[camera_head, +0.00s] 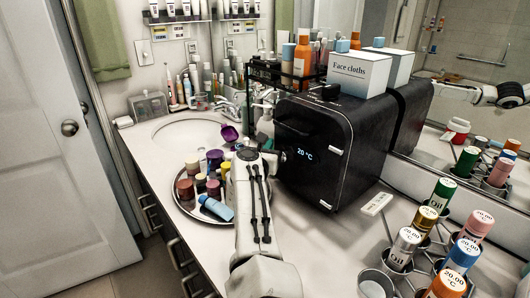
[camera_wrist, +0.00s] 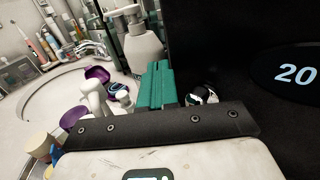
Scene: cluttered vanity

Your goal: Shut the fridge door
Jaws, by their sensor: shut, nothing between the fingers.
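The black mini fridge (camera_head: 345,150) stands on the counter, its front facing left with a blue "20 °C" display. Its door (camera_head: 305,165) looks flush or nearly flush with the body; I cannot tell whether a gap remains. Two small white fittings sit along the door's right edge. My gripper (camera_head: 265,128) is at the left edge of the door, its teal fingers together and empty. In the wrist view my gripper (camera_wrist: 156,85) points past the door front (camera_wrist: 270,100), which fills the right side. Whether it touches the door is unclear.
A round tray (camera_head: 190,208) of several bottles and jars lies left of my arm. The sink (camera_head: 190,132) is behind it. A rack of labelled bottles (camera_head: 405,245) is at front right.

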